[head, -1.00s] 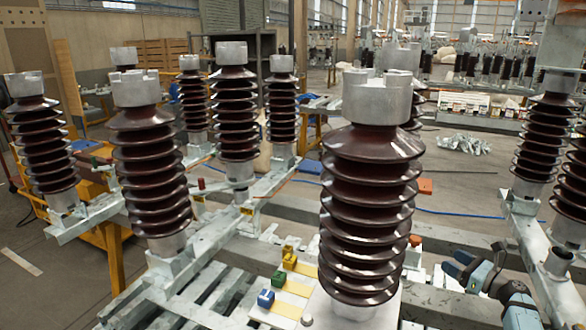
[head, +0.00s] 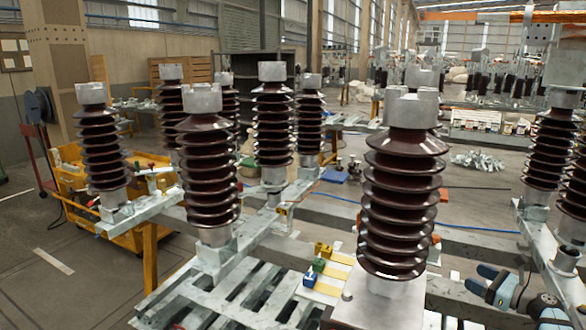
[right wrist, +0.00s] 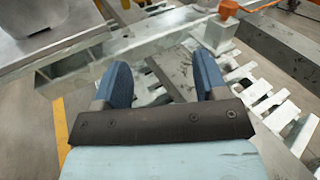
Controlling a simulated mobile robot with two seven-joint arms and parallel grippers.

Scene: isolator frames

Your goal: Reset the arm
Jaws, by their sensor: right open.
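My right gripper (right wrist: 163,78) shows in the right wrist view with its two blue fingers spread apart and nothing between them. Beyond the fingers are grey metal beams and pale slats. My left arm and left gripper are not in view.
Several ribbed insulators stand upright on metal frames, one at the left (head: 104,150). Small blue, green and yellow blocks sit by the near insulator's base. A yellow cart (head: 75,190) stands at the left. An orange part (right wrist: 228,9) shows in the wrist view. Open floor lies at lower left.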

